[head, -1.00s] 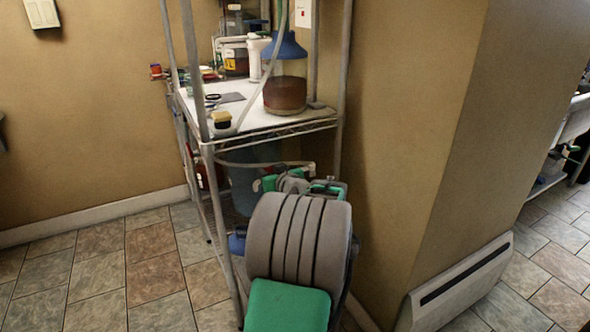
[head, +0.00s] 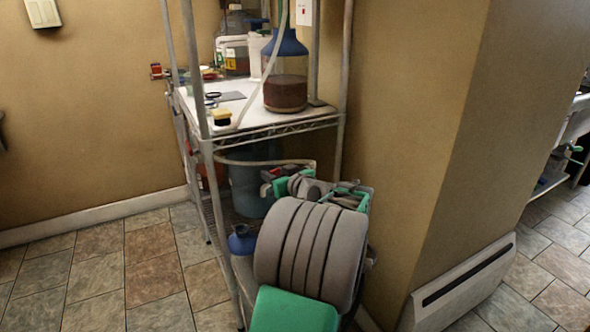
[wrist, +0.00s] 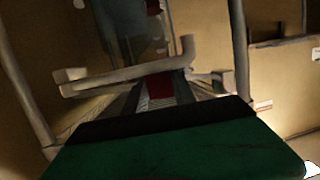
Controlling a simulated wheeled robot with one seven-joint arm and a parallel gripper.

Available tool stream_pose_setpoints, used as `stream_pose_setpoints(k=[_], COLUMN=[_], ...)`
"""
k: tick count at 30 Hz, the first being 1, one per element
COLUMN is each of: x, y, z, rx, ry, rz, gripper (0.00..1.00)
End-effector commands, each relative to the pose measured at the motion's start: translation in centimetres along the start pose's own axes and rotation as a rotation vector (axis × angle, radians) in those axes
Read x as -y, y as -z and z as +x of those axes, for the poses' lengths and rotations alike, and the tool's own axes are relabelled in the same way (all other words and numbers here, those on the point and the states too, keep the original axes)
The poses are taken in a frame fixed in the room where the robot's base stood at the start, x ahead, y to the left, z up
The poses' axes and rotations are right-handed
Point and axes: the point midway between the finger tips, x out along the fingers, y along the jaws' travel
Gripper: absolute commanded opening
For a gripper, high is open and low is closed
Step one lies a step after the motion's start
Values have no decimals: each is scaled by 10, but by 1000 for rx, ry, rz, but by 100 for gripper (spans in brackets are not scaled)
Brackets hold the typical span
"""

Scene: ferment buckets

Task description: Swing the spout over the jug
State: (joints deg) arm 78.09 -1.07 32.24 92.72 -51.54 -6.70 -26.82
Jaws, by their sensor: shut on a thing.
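The spout (head: 262,162) is a pale pipe lying across the middle level of the wire rack. In the wrist view the pale spout (wrist: 120,72) crosses in front of my fingers, with an upturned end and a red part between the jaws. My gripper (head: 272,182) is at the spout's right part, and its jaws are shut on it; the exact contact is partly hidden. A blue-topped jug (head: 241,240) stands low on the rack, left of my arm and below the spout. My arm hides some of the lower shelf.
A large blue container (head: 250,190) stands inside the rack behind the spout. The upper shelf (head: 240,112) holds a blue-necked carboy (head: 285,85), bottles and small tools. A rack post (head: 222,240) stands left of my arm, the wall close right. Floor at left is clear.

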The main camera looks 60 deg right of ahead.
Motion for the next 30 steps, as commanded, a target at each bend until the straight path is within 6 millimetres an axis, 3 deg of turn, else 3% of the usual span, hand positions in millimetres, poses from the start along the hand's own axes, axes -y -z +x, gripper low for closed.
stream_pose_setpoints(k=[30], x=[0], y=[-10], z=[-25], rx=[5], ry=[104], rz=[-19], gripper=[14])
